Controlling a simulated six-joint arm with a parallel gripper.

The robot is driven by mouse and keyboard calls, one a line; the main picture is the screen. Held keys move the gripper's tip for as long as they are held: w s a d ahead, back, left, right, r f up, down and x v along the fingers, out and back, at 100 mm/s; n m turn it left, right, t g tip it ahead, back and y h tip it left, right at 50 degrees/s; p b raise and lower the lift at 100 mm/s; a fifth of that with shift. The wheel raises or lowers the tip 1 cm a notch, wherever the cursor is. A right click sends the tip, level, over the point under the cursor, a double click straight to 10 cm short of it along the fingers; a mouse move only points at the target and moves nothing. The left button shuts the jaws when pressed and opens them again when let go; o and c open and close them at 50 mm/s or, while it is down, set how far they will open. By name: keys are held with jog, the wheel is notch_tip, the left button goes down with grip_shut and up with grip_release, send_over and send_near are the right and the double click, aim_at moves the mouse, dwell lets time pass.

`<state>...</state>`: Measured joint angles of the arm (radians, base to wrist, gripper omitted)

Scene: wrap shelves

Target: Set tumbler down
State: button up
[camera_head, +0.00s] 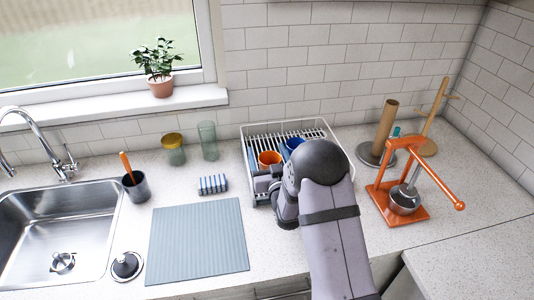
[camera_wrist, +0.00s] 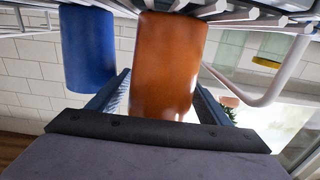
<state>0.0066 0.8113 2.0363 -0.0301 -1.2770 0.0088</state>
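An orange tumbler (camera_head: 269,158) stands in the white dish rack (camera_head: 262,141). In the wrist view, which looks upside down, the orange tumbler (camera_wrist: 168,60) fills the space between my fingers. My gripper (camera_wrist: 162,88) has a finger against each side of it and appears shut on it. In the head view my gripper (camera_head: 268,182) is at the near left of the rack, partly hidden by my wrist. A blue tumbler (camera_head: 292,143) is beside the orange one; it also shows close to it in the wrist view (camera_wrist: 88,48). Whether the orange tumbler's base touches the rack is unclear.
An orange press (camera_head: 385,192) and a paper-towel holder (camera_head: 384,132) stand right of the rack. A grey mat (camera_head: 198,240) lies clear beside the sink (camera_head: 55,232).

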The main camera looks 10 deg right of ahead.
jog(key=shift+r+p, duration=0.15)
jog(key=shift+p, duration=0.4)
jog(key=s+b, duration=0.1)
jog(key=s, duration=0.1)
jog(key=s+b, duration=0.1)
jog(key=s, duration=0.1)
jog(key=s+b, duration=0.2)
jog(key=shift+a+f, duration=0.2)
jog(key=shift+f, duration=0.2)
jog(key=shift+o, duration=0.5)
jog(key=shift+s+r+b, duration=0.15)
jog(key=shift+s+b, duration=0.15)
jog(key=shift+s, duration=0.4)
jog(key=shift+f+b, duration=0.2)
jog(key=shift+b, duration=0.2)
